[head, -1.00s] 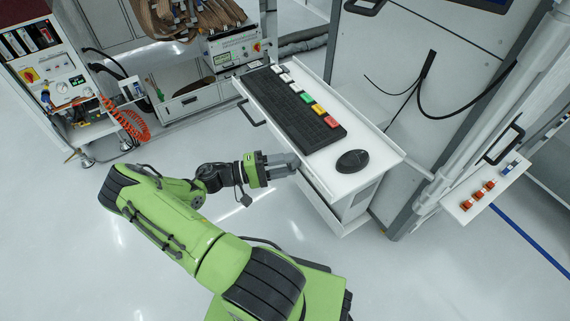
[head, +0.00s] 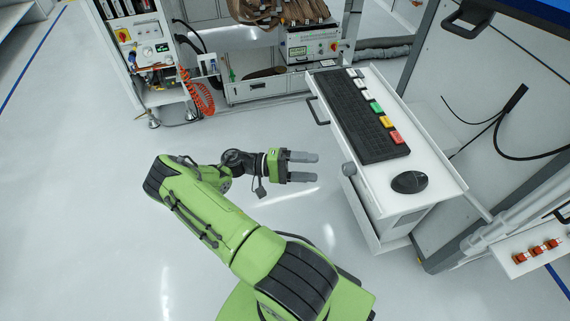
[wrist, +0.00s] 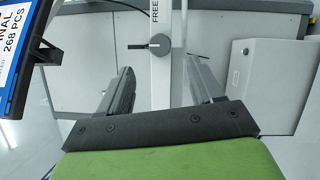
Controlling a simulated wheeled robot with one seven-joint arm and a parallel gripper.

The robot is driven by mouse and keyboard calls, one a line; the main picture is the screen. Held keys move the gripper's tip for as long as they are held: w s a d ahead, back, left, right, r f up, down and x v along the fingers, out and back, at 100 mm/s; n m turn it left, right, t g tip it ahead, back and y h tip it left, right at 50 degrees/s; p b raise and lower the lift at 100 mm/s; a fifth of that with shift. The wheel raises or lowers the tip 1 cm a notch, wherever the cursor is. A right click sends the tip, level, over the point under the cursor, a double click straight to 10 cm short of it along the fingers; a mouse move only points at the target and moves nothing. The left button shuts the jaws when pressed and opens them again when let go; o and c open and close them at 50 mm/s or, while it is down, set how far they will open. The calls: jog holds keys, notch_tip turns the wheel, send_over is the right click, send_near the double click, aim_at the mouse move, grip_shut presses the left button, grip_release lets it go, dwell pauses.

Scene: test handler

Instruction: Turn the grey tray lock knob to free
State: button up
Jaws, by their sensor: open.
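The grey tray lock knob (head: 348,169) sits on the left side of the white keyboard tray (head: 440,190). In the wrist view the round knob (wrist: 160,45) is on a white strip, with a dark pointer toward the left. The word FREE (wrist: 154,12) is printed above it; any other label is hidden or out of view. My gripper (head: 317,168) is open and empty, left of the knob and apart from it, fingers pointing at it. In the wrist view the knob appears between and beyond the two fingers.
A keyboard (head: 365,115) with coloured keys and a black mouse (head: 409,182) lie on the tray. A tray handle (head: 318,110) sticks out further back. A label screen (wrist: 15,55) is at the left of the wrist view. The floor left of the tray is clear.

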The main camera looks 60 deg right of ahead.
jog(key=v, duration=0.7)
